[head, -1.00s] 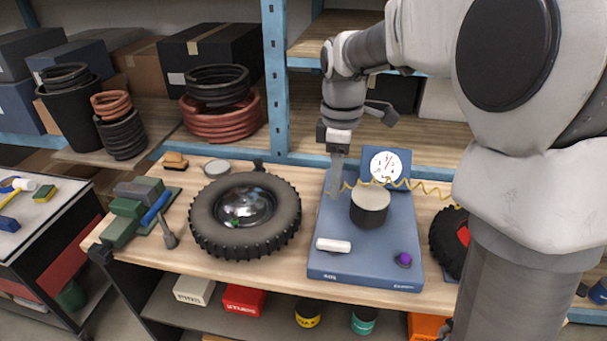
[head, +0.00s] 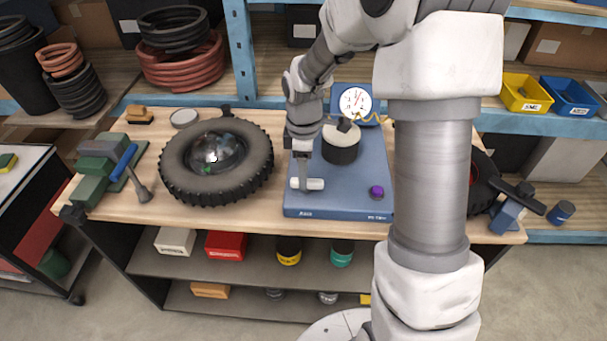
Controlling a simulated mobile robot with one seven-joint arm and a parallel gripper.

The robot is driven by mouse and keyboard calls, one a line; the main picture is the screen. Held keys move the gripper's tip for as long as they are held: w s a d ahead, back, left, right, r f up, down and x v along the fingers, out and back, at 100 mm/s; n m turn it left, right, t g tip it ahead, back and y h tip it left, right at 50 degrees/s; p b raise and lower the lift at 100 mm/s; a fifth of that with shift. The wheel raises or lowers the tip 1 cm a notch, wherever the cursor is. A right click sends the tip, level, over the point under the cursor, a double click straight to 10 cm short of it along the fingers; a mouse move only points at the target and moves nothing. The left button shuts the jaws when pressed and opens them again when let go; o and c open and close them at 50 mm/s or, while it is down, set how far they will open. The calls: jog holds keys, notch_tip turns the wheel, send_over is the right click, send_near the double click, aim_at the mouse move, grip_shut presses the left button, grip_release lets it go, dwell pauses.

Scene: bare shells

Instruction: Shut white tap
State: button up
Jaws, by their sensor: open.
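The white tap (head: 315,184) is a short white bar lying crosswise at the front left of a blue base unit (head: 338,200). My gripper (head: 304,178) points down at the bar, with its fingers overlapping the bar's left-middle part in the picture. The gap between the fingers is hard to see, but they are open. I cannot tell whether they touch the bar.
A dark cylinder with a pale top (head: 341,150), a gauge (head: 355,101) and a purple knob (head: 376,191) are on the unit. A large tyre (head: 180,180) lies left of it.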

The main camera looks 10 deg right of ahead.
jog(key=shift+f, duration=0.65)
grip_shut()
